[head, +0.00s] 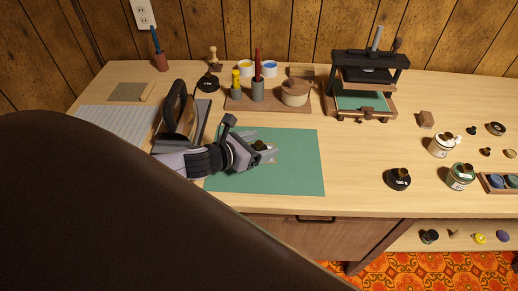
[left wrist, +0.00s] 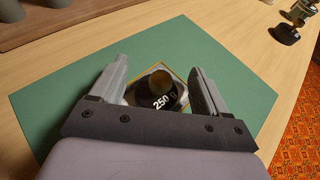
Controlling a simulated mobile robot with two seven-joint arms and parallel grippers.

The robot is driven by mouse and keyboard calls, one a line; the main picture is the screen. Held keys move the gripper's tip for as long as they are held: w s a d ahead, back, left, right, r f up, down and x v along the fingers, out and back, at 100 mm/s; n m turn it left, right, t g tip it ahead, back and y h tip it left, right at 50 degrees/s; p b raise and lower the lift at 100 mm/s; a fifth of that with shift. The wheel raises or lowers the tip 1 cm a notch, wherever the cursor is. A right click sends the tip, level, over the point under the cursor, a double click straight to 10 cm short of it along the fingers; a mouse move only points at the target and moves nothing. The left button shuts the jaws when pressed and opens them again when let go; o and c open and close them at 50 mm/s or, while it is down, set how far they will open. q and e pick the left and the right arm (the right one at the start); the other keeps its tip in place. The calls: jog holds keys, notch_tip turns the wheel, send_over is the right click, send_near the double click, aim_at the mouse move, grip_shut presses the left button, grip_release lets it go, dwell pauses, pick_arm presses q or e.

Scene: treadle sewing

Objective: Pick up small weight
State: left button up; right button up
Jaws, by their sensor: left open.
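My right gripper is not in view.
A dark upright iron-like object (head: 178,112) stands close behind my left arm. A tray (head: 270,103) with cups and a lidded pot lies behind the mat. A press (head: 368,80) stands at the back, and bottles (head: 460,176) at right.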

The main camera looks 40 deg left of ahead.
aim_at(260, 142)
pick_arm(q)
jog(key=c, duration=1.2)
jog(key=shift+c, duration=0.2)
jog(key=shift+r, duration=0.15)
jog(key=shift+r, duration=0.3)
grip_shut()
notch_tip(260, 142, up, 19)
jog(key=p, duration=0.4)
